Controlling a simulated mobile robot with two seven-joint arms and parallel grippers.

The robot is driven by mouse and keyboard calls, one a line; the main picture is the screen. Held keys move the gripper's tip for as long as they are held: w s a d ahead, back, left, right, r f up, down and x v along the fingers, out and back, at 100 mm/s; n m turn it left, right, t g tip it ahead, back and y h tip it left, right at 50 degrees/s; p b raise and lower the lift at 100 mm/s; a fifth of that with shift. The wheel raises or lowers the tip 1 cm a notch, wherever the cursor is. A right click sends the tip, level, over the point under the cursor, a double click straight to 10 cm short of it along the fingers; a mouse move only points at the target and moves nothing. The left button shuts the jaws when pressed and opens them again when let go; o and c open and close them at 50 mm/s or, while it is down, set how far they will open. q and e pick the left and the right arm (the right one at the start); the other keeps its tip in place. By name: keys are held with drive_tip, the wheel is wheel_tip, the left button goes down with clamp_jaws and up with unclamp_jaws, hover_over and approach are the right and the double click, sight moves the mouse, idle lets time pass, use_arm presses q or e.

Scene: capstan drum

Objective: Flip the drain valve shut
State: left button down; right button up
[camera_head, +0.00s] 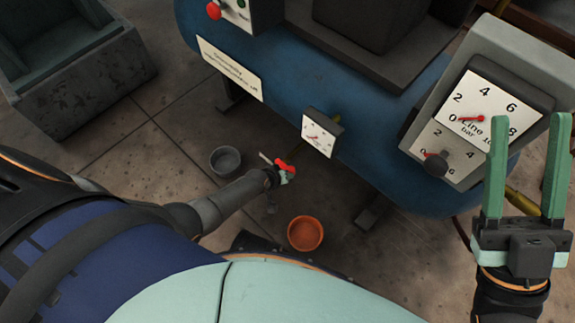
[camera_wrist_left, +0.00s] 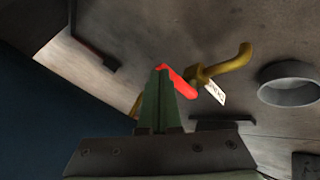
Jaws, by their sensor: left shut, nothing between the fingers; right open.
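The drain valve's red lever (camera_head: 285,166) shows low beside the blue tank in the head view. A white tag (camera_wrist_left: 216,92) hangs by the brass. My left gripper (camera_head: 286,176) is shut and empty, right at the lever. Its green fingers (camera_wrist_left: 160,76) overlap the lever's end in the left wrist view; I cannot tell whether they touch. My right gripper (camera_head: 529,120) is open and empty, in front of the gauge panel.
The blue tank (camera_head: 290,90) fills the upper middle. A small gauge (camera_head: 319,138) juts out above the valve. A grey bowl (camera_head: 226,162) and an orange bowl (camera_head: 305,233) stand on the floor. The gauge panel (camera_head: 470,130) is at right, a grey crate (camera_head: 85,90) at upper left.

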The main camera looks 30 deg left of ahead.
use_arm(q)
drive_tip(key=shift+w+d, duration=0.1)
use_arm(e)
drive_tip(key=shift+w+d, duration=0.1)
idle(0.5)
use_arm(q)
drive_tip(key=p+v, duration=1)
drive_tip(key=v, duration=0.2)
drive_tip(key=shift+s+r, duration=0.2)
use_arm(e)
wheel_tip(320, 180, up, 8)
drive_tip(key=w+d+m+h, duration=0.1)
drive_tip(key=h, duration=0.1)
drive_tip(key=shift+w+d+t, duration=0.15)
drive_tip(key=shift+w+t, duration=0.05)
drive_tip(key=shift+t, duration=0.2)
drive_tip(key=shift+r, duration=0.15)
